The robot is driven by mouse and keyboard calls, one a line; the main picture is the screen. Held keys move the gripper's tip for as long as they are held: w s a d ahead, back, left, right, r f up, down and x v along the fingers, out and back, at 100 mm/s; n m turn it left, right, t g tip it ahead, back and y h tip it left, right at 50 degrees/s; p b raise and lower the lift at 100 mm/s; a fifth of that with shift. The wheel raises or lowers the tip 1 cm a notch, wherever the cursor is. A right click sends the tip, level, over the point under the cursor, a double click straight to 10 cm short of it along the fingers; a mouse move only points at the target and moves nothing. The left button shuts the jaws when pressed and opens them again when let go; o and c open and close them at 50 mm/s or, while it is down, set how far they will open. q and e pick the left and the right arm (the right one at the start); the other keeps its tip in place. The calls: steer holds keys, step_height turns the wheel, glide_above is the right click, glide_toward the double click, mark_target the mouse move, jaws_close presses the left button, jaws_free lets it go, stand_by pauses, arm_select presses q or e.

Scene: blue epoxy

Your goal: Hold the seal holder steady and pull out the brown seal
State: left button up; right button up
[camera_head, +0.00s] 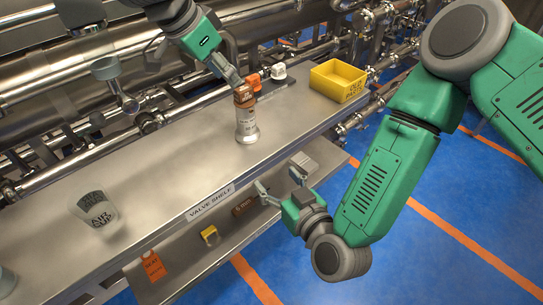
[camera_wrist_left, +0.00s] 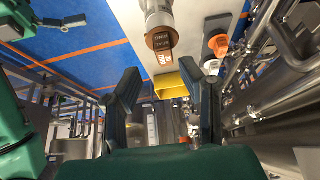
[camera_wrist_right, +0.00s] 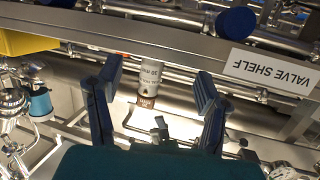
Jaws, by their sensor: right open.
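The seal holder (camera_head: 247,128) is a silver, labelled cylinder standing upright on the metal shelf. The brown seal (camera_head: 243,97) is at its top, with lettering on it; it also shows in the left wrist view (camera_wrist_left: 161,42). My left gripper (camera_head: 236,80) is over the shelf, close to the seal; its fingers are apart and empty, and the seal appears beyond the fingertips. My right gripper (camera_head: 277,180) is open and empty in front of the shelf's front edge. In the right wrist view the holder (camera_wrist_right: 153,75) appears between its fingers, at a distance.
A yellow bin (camera_head: 338,80) stands at the shelf's right end. An orange part (camera_head: 253,82) and a white part (camera_head: 279,71) lie behind the holder. A lower shelf and pipework surround the area.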

mark_target(250, 126)
step_height(250, 126, up, 5)
steer(key=w+a+t, duration=0.2)
steer(key=w+t, duration=0.1)
steer(key=shift+m+h, duration=0.3)
steer(key=x, duration=1.2)
steer(key=shift+f, duration=0.2)
steer(key=shift+w+a, duration=0.45)
steer(key=shift+a, duration=0.05)
steer(key=shift+d, duration=0.5)
jaws_close()
steer(key=shift+a, duration=0.15)
steer(key=shift+a, duration=0.2)
steer(key=shift+d, duration=0.2)
